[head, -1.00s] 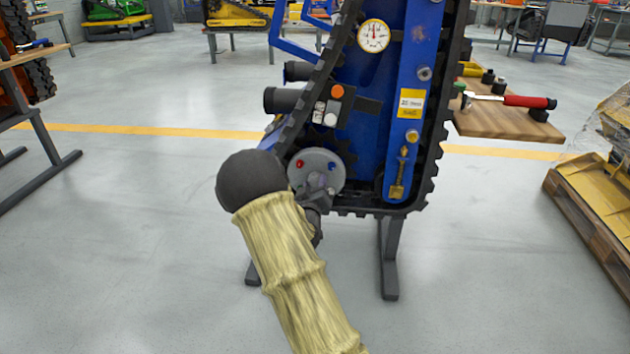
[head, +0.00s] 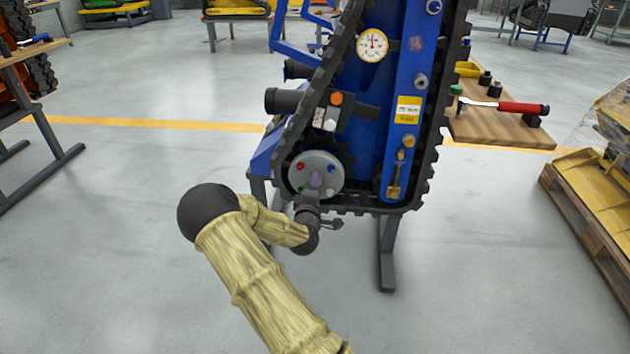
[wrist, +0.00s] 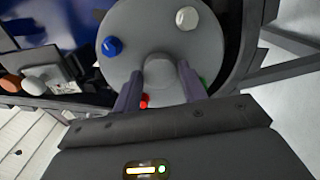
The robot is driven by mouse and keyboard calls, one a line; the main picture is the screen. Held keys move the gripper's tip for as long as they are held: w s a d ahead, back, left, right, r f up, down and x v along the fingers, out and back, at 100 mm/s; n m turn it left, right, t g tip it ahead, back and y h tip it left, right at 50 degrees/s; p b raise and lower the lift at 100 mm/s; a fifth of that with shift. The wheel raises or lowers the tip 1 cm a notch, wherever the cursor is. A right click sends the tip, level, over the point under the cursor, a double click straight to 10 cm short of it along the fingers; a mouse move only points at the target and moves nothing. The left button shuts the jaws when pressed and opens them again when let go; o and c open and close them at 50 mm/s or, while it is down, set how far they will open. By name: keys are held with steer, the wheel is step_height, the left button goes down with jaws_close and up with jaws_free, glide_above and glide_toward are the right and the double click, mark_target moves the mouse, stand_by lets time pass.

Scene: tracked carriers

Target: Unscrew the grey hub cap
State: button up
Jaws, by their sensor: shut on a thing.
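The grey hub cap (wrist: 158,64) is a small round knob at the middle of a light grey hub disc (wrist: 140,20). In the head view the disc (head: 314,160) sits at the lower left corner of the upright blue track carrier (head: 375,130). My gripper (wrist: 168,72) is shut on the cap, one finger at each side. In the head view my gripper (head: 316,184) reaches the disc from below and covers the cap. Around the cap on the disc are a blue knob (wrist: 112,46), a white knob (wrist: 187,18), a red one (wrist: 144,101) and a partly hidden green one (wrist: 204,82).
A black toothed track (head: 432,150) runs around the carrier. A box with orange and white buttons (head: 332,110) is just above the disc. A wooden table (head: 490,125) with a red-handled tool (head: 515,107) stands at right. The floor in front is clear.

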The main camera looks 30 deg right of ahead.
steer(key=n+p, duration=0.2)
steer(key=n, duration=0.6)
steer(key=shift+n, duration=0.4)
steer(key=n, duration=0.9)
steer(key=shift+n, duration=0.3)
steer(key=o, duration=0.7)
